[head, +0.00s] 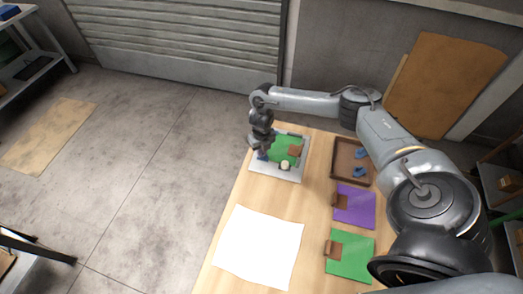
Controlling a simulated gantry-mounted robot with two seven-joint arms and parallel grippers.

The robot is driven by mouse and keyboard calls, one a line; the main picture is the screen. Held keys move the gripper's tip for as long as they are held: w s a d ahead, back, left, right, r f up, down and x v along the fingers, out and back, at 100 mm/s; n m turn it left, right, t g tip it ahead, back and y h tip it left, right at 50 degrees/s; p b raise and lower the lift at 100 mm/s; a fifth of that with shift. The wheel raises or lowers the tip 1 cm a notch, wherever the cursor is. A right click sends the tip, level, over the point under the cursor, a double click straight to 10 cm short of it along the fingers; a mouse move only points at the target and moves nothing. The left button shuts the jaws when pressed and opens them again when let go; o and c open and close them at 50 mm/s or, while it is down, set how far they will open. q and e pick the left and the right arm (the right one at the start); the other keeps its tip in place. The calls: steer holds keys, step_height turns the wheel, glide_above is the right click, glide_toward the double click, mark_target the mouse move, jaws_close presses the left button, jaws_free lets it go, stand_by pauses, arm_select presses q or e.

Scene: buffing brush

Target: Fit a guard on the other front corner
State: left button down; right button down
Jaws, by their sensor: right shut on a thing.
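A green board with a brown block (295,150) and a pale round knob (285,166) lies in a grey holder (275,175) at the far end of the table. My right gripper (262,150) is at the holder's left side, pointing down, shut on a small blue guard (262,156) mostly hidden by the fingers. I cannot tell whether that guard touches the board. Two blue guards (361,154) (358,172) lie in a brown tray (338,171) to the right. My left gripper is out of view.
A purple board (358,205) and another green board (352,262), each with a brown block, lie on the right of the wooden table. A white sheet (258,246) lies at the front left. My right arm passes above the brown tray. Bare tabletop lies between sheet and boards.

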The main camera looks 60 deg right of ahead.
steer(key=shift+s+d, duration=0.1)
steer(key=shift+d, duration=0.1)
stand_by(0.5)
steer(key=c, duration=1.1)
jaws_free()
steer(key=o, duration=0.4)
steer(key=shift+o, duration=0.2)
steer(key=shift+r, duration=0.1)
steer(key=shift+r+p, duration=3.15)
steer(key=shift+r, duration=0.25)
steer(key=shift+a, duration=0.1)
